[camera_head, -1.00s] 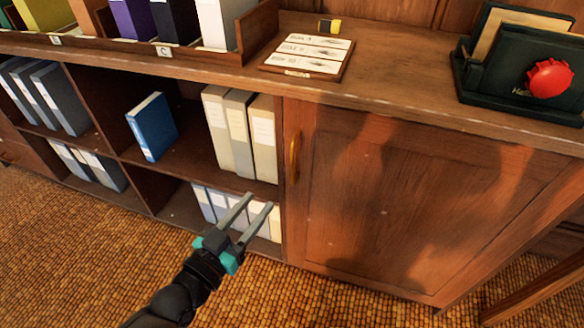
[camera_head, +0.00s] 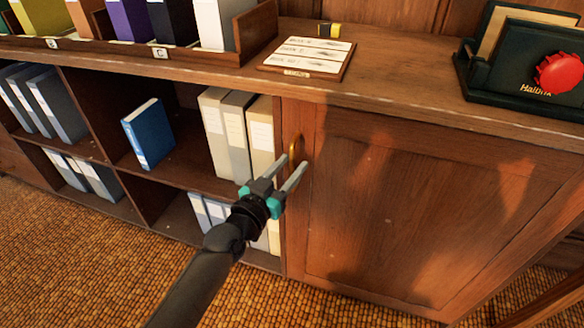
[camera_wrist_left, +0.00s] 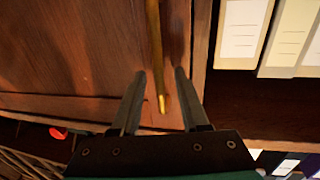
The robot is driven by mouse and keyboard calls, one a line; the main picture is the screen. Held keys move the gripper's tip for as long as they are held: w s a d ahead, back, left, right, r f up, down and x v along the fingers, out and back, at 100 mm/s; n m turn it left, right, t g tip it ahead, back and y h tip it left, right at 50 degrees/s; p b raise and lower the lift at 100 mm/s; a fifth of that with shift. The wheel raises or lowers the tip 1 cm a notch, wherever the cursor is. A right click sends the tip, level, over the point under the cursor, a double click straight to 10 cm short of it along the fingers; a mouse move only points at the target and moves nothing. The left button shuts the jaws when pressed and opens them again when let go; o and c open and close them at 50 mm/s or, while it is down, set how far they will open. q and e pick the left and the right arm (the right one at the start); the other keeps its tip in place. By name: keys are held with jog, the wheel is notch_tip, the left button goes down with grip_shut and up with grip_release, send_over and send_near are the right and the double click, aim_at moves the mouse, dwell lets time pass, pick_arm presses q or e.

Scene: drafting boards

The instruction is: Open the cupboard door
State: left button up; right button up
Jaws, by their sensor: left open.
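The wooden cupboard door (camera_head: 400,200) is closed, at the right of the cabinet in the head view. Its brass handle (camera_head: 294,152) is upright near the door's left edge. My left gripper (camera_head: 291,164) is open at the handle, with its fingers covering the handle's lower part. In the left wrist view the handle (camera_wrist_left: 156,60) runs down between the two open fingers (camera_wrist_left: 157,75), and its end shows between them. I see no finger pressed on it. My right gripper is not in view.
Open shelves left of the door hold cream binders (camera_head: 236,130) and a blue binder (camera_head: 148,133). On the top are a card board (camera_head: 308,57), a yellow-and-black item (camera_head: 328,30) and a dark green holder with a red knob (camera_head: 559,72).

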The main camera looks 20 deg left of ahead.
pick_arm(q)
jog(key=shift+w+d, duration=0.1)
jog(key=shift+w, duration=0.4)
grip_shut()
dwell(1.2)
